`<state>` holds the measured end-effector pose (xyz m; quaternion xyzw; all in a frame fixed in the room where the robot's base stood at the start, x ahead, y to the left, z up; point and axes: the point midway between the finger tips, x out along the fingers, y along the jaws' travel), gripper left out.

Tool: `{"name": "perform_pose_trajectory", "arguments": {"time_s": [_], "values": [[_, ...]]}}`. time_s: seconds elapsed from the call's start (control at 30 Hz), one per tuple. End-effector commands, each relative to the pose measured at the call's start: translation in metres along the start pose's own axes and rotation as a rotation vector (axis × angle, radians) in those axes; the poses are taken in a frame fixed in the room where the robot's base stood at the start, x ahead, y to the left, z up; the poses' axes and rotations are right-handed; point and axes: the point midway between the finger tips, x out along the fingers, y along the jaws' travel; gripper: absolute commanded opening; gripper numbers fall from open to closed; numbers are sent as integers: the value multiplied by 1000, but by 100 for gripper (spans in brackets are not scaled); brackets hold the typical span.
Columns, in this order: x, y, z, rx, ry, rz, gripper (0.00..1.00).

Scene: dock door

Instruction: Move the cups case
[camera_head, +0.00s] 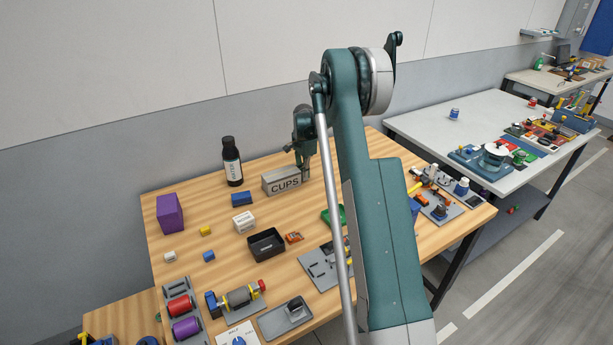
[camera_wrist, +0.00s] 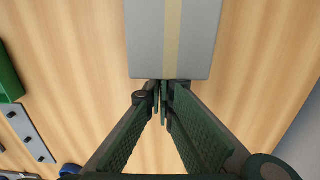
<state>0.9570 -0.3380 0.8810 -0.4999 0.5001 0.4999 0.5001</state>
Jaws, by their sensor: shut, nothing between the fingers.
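The cups case (camera_head: 284,186) is a grey box with "CUPS" in dark letters on its front, standing on the wooden table. My gripper (camera_head: 306,176) points down at the right end of the case. In the wrist view the case (camera_wrist: 147,40) shows its grey top with a tan strip down the middle. There my gripper (camera_wrist: 161,88) is shut with its fingertips together at the near edge of the case. The fingers are not around the case; whether they touch it I cannot tell.
A dark bottle (camera_head: 232,162) and a blue block (camera_head: 242,198) stand left of the case. A white box (camera_head: 243,222), black tray (camera_head: 266,245) and purple block (camera_head: 170,212) are on the same table. My arm hides part of its right side. Wood behind the case is clear.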

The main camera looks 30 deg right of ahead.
Motion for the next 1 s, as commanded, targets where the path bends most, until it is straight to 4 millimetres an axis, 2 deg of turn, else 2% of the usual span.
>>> {"name": "perform_pose_trajectory", "arguments": {"time_s": [0.37,0.63,1.0], "values": [[0,0,-11,0,0,0,0],[-1,0,-43,1,0,0,0],[-68,0,-40,0,0,0,0]]}}
